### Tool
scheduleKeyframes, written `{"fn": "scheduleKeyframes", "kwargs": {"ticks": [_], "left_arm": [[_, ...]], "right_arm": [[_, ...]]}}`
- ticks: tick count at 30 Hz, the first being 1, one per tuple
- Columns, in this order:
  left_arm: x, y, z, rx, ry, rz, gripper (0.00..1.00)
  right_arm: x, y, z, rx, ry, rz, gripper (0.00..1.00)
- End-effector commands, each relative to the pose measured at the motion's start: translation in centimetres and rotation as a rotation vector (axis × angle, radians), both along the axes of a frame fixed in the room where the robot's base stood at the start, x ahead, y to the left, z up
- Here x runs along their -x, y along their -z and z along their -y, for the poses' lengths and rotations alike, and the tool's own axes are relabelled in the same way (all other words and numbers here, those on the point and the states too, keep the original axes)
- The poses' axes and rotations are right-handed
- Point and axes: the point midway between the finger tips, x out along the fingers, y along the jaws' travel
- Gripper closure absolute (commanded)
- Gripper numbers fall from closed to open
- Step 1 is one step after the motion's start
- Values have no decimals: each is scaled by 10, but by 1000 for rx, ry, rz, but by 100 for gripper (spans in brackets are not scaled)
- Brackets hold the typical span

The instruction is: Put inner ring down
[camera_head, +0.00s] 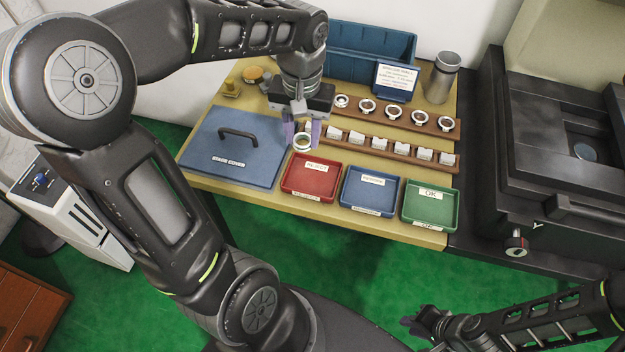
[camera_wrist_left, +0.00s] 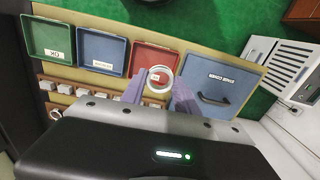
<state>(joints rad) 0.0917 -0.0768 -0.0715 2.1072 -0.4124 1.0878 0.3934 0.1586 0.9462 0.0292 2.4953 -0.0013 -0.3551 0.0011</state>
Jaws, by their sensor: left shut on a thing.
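My left gripper (camera_head: 303,132) is shut on a metallic inner ring (camera_head: 302,142). It holds the ring above the table, near the back edge of the red tray (camera_head: 309,188) labelled as reject. The left wrist view shows the ring (camera_wrist_left: 160,74) between the two purple fingertips, with the red tray (camera_wrist_left: 142,56) beyond it. My right gripper (camera_head: 428,322) is at the lower right, away from the table; its jaws are too unclear to read.
A blue tray (camera_head: 369,205) and a green OK tray (camera_head: 429,218) stand right of the red one. A blue cover (camera_head: 215,165) with a handle lies left. Wooden racks (camera_head: 390,150) hold rings and small white boxes. A blue bin (camera_head: 345,55) and a metal cylinder (camera_head: 441,78) stand behind.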

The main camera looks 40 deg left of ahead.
Motion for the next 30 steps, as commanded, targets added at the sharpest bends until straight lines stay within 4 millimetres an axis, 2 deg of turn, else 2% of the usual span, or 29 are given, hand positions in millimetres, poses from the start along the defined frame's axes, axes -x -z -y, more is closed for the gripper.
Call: {"fn": "scheduleKeyframes", "kwargs": {"ticks": [1,3,6,9,20,30], "left_arm": [[-10,25,-1,2,-40,-10,100],[-23,48,-2,5,-92,-7,100],[-34,70,-3,10,-144,-2,100],[-39,78,-3,11,-167,2,100],[-39,82,-3,11,-168,2,100],[-38,135,-2,12,-167,-1,100]], "right_arm": [[0,7,0,0,0,0,79],[0,11,0,0,0,0,79],[0,13,0,0,0,1,79],[0,13,0,0,0,1,79],[0,12,0,0,0,1,79],[0,10,0,0,0,1,79]]}}
